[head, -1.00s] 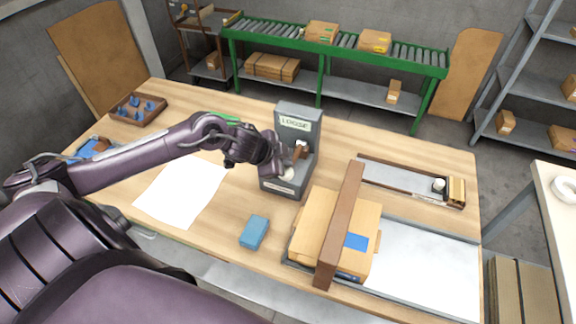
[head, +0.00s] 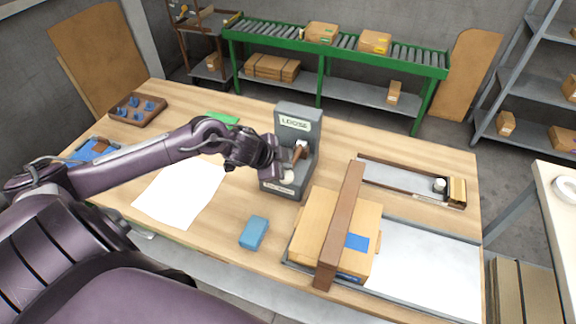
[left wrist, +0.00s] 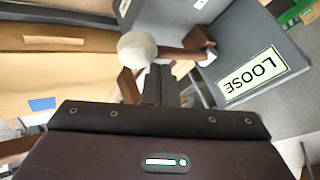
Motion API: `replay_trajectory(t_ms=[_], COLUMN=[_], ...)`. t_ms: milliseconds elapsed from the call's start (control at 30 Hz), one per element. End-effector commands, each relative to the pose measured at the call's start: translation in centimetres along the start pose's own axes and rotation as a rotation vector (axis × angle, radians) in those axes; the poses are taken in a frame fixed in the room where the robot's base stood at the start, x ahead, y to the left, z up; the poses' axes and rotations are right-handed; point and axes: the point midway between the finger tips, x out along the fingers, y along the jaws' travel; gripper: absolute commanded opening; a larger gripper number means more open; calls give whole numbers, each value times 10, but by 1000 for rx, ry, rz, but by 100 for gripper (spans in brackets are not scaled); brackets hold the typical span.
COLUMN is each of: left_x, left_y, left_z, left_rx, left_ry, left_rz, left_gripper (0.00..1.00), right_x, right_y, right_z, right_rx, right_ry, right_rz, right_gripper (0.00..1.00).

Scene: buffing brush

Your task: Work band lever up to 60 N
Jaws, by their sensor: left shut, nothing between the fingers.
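A grey band device (head: 312,135) stands upright near the table's middle, with a sign reading "LOOSE" (head: 294,124). Its brown lever (head: 300,153) ends in a whitish ball knob (head: 288,176). In the left wrist view the knob (left wrist: 137,49) and the lever (left wrist: 182,53) lie just past my fingertips, and the sign (left wrist: 250,75) is at the right. My left gripper (head: 281,162) is shut and empty, close beside the lever and knob; its fingers also show in the left wrist view (left wrist: 160,80). I cannot tell whether they touch the lever. My right gripper is out of view.
A cardboard box (head: 310,215) under a brown bar (head: 340,225) sits on a grey tray (head: 425,270) to the right. A blue block (head: 254,232) and white sheet (head: 180,193) lie in front. A slotted rail (head: 405,180) lies behind the box.

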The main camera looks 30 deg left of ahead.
Motion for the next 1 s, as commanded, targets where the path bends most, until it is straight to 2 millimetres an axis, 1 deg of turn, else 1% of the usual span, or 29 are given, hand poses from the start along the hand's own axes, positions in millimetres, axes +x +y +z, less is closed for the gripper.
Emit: replay_trajectory(t_ms=[767, 1000], left_x=[2, -4], left_y=[2, -2], left_z=[2, -2], left_rx=[0, -1], left_ry=[-2, -2], left_rz=[2, 2], left_gripper=[0, 0], right_x=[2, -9], right_y=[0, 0], right_z=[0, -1], right_rx=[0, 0], right_ry=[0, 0], right_rz=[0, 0], right_gripper=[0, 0])
